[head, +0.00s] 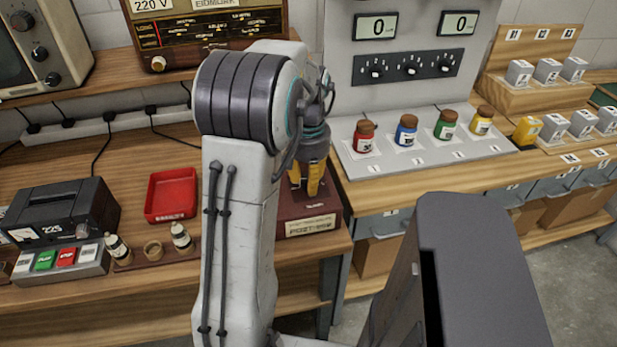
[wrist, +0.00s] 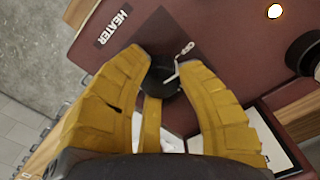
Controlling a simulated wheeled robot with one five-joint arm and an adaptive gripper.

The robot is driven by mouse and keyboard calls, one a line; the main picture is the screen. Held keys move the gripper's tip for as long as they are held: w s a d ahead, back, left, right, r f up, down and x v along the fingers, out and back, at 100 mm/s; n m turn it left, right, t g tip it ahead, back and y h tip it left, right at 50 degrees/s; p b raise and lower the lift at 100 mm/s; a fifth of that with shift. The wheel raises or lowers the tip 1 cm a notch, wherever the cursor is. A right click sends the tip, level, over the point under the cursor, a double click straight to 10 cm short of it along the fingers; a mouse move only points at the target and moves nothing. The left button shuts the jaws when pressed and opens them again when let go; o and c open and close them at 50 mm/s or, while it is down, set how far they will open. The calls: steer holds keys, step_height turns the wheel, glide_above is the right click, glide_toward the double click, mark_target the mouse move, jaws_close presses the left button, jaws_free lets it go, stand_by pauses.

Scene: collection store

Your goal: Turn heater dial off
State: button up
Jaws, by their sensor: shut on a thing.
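The heater dial (wrist: 160,80) is a black round knob with a white pointer mark, on a dark red panel (wrist: 215,30). The printed word OFF sits just beyond it, and the pointer leans roughly toward that word; its exact alignment is hard to tell. A HEATER label (wrist: 113,28) is at the upper left. My gripper (wrist: 168,85) has its yellow fingers on either side of the dial, shut on it. In the head view my gripper (head: 308,180) points down at the dark red unit (head: 325,215); the dial is hidden there.
A second black knob (wrist: 304,52) and a glowing round lamp (wrist: 274,11) are on the panel's right. A red tray (head: 171,194) and a black case (head: 62,211) stand on the left bench. Coloured jars (head: 406,131) stand on the grey station at right.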

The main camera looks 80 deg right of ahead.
steer(key=shift+a+f+n, duration=0.1)
steer(key=shift+f+n, duration=0.05)
steer(key=shift+n, duration=0.45)
steer(key=o, duration=1.2)
step_height(320, 180, up, 12)
steer(key=shift+r, duration=0.1)
stand_by(0.9)
